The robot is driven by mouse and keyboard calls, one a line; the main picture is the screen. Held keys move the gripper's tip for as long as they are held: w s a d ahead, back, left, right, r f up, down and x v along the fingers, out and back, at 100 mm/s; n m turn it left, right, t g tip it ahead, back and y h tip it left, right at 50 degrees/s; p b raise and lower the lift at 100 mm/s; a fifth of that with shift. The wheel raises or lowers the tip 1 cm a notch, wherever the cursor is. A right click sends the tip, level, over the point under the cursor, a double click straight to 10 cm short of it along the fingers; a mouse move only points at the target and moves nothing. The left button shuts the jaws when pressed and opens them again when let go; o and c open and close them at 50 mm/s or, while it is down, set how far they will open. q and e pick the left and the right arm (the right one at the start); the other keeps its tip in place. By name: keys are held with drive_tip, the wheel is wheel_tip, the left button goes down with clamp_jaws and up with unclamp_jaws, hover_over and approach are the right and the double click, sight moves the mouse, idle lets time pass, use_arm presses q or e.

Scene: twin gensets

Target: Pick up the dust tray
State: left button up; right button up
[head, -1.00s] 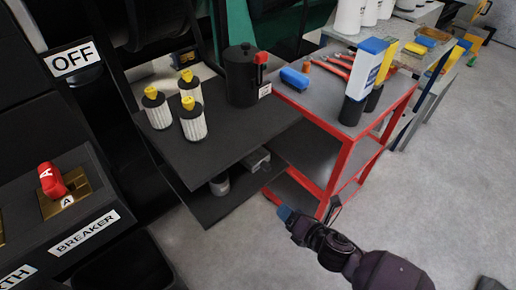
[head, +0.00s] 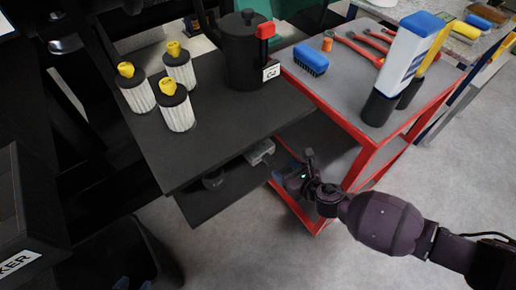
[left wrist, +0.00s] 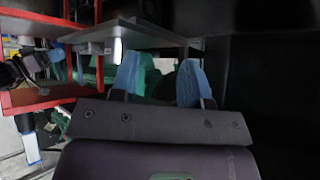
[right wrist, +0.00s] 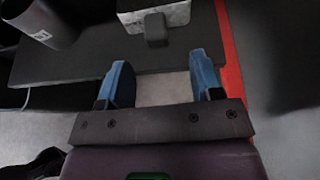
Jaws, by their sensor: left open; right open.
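A pale grey box-like piece with a dark handle, which looks like the dust tray (head: 260,152), lies on the lower shelf of the dark stand; the top partly hides it. It also shows in the right wrist view (right wrist: 160,18), ahead of the fingers. My right gripper (head: 290,174) is open and empty at the right side of that shelf, apart from the tray. Its two blue fingers show in the right wrist view (right wrist: 162,85).
A dark cylinder (head: 213,180) stands beside the tray. The stand's top (head: 225,130) carries several yellow-capped filters and a black can (head: 243,60). A red cart (head: 375,140) with a brush and bottles stands close on the right. Grey floor is clear in front.

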sight(272, 161)
drive_tip(key=shift+w+a+f, duration=0.3)
drive_tip(key=shift+w, duration=0.1)
drive_tip(key=b+x, duration=0.1)
drive_tip(key=x, duration=0.3)
drive_tip(key=shift+a+b, duration=0.4)
drive_tip(key=shift+w+a, duration=0.2)
drive_tip(key=shift+w, duration=0.15)
use_arm(q)
drive_tip(key=shift+w+d+r+m+t, duration=0.15)
drive_tip(key=shift+w+d+m, duration=0.05)
drive_tip(key=shift+w, duration=0.25)
drive_tip(key=shift+w+d+r+m+t, duration=0.15)
drive_tip(key=shift+w+d+m, duration=0.05)
drive_tip(key=shift+w, duration=0.25)
use_arm(e)
drive_tip(key=shift+r, duration=0.15)
drive_tip(key=c, duration=1.1)
use_arm(q)
drive_tip(key=shift+s+f, duration=0.3)
use_arm(e)
drive_tip(key=shift+r, duration=0.1)
